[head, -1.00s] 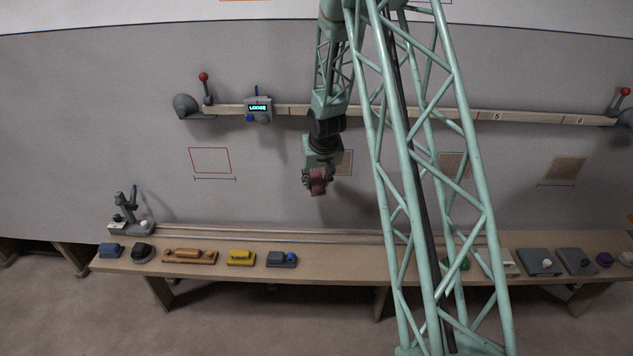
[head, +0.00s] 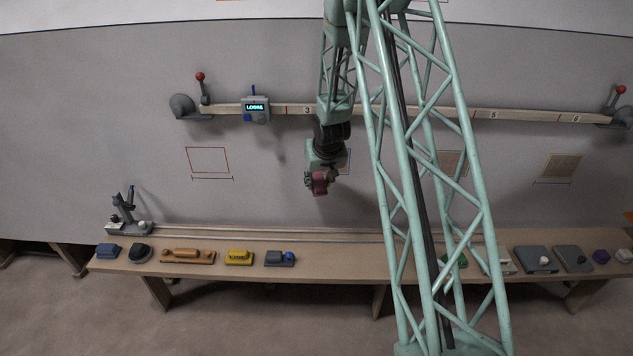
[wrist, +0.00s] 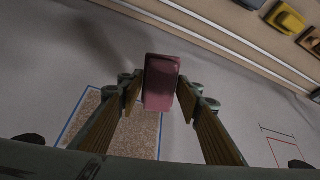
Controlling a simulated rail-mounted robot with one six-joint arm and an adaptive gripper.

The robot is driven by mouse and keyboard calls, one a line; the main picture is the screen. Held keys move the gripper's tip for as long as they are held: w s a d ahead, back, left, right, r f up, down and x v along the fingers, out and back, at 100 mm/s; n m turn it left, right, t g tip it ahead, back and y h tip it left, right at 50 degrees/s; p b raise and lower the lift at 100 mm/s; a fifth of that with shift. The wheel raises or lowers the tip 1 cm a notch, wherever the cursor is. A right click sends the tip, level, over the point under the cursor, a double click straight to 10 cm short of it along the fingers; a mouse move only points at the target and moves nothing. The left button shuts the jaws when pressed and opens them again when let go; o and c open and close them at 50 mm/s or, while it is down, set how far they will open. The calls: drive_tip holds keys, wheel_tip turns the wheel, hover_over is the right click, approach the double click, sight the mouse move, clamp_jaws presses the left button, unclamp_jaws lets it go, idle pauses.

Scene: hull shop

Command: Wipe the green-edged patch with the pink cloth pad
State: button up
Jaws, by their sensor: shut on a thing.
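The pink cloth pad (head: 320,186) is held between the fingers of my gripper (head: 319,180), in front of the grey wall. The wrist view shows the pad (wrist: 161,82) clamped between both fingers, clear of the bench. A blue-edged patch (wrist: 139,128) with a brown speckled face lies at lower left there, partly hidden by a finger. In the head view my gripper covers most of that patch. A brown patch (head: 453,162) further right sits behind my lattice arm, and its edge colour is unclear. I cannot make out a green edge on any patch.
A red outline (head: 207,160) is left on the wall; another brown patch (head: 558,168) is far right. A numbered rail (head: 287,110) with a box reading LOOSE (head: 256,107) runs above. The bench (head: 205,279) below carries several tools and blocks.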

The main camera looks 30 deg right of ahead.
drive_tip(key=shift+s+d+f+t, duration=2)
drive_tip(key=shift+s+d+f, duration=0.25)
drive_tip(key=shift+d, duration=1.85)
drive_tip(key=s+d+r+m+t+h+b, duration=0.1)
drive_tip(key=s+d+r+t+h+b, duration=0.1)
drive_tip(key=s+d, duration=0.6)
drive_tip(key=s+d+r+t+h+b, duration=0.2)
drive_tip(key=s+d, duration=0.6)
drive_tip(key=d, duration=0.7)
drive_tip(key=s+d+r+m+t+h+b, duration=0.1)
drive_tip(key=s+d+r+t+h+b, duration=0.1)
drive_tip(key=s+d+b, duration=0.3)
drive_tip(key=shift+s+d+r+m+h, duration=0.3)
drive_tip(key=shift+s+d+r+h, duration=0.4)
drive_tip(key=shift+s+d, duration=2)
drive_tip(key=shift+x, duration=1.05)
drive_tip(key=shift+p+x, duration=1.15)
drive_tip(key=shift+x, duration=1.6)
drive_tip(key=shift+d, duration=0.15)
